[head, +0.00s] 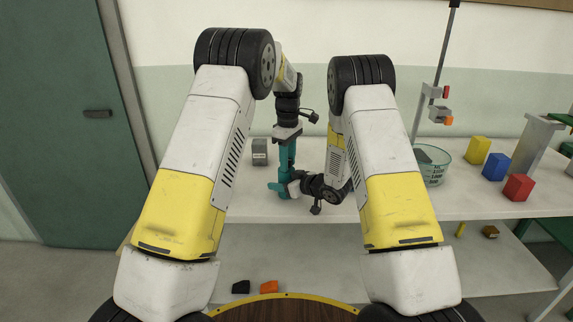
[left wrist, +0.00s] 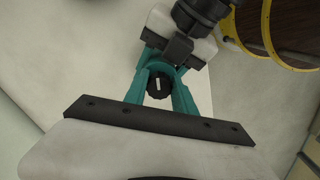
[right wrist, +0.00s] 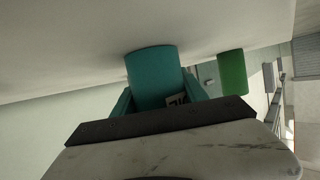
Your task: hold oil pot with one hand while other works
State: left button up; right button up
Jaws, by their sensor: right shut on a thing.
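The oil pot seems to be the teal cylinder (right wrist: 152,75) between my right gripper's fingers in the right wrist view. My right gripper (head: 283,188) comes in level from the right, shut on it low over the table. My left gripper (head: 287,155) points straight down from above, directly over the same spot. In the left wrist view a round black knob (left wrist: 159,86) with a white mark lies between the left fingers, which stand apart. I cannot tell whether they touch it. In the head view the grippers hide most of the pot.
A grey block (head: 259,152) stands behind and left of the grippers. To the right are a clear bowl (head: 434,172), yellow (head: 477,150), blue (head: 495,167) and red (head: 518,188) blocks, and a grey stand (head: 536,145). The lower shelf holds black (head: 241,287) and orange (head: 269,286) pieces.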

pick_arm(q)
jog(key=n, duration=0.4)
jog(key=shift+w, duration=0.1)
jog(key=n, duration=0.6)
jog(key=shift+w, duration=0.1)
jog(key=o, duration=0.8)
jog(key=m, duration=0.5)
jog(key=shift+s, duration=0.2)
jog(key=m, duration=0.5)
jog(key=shift+d, duration=0.1)
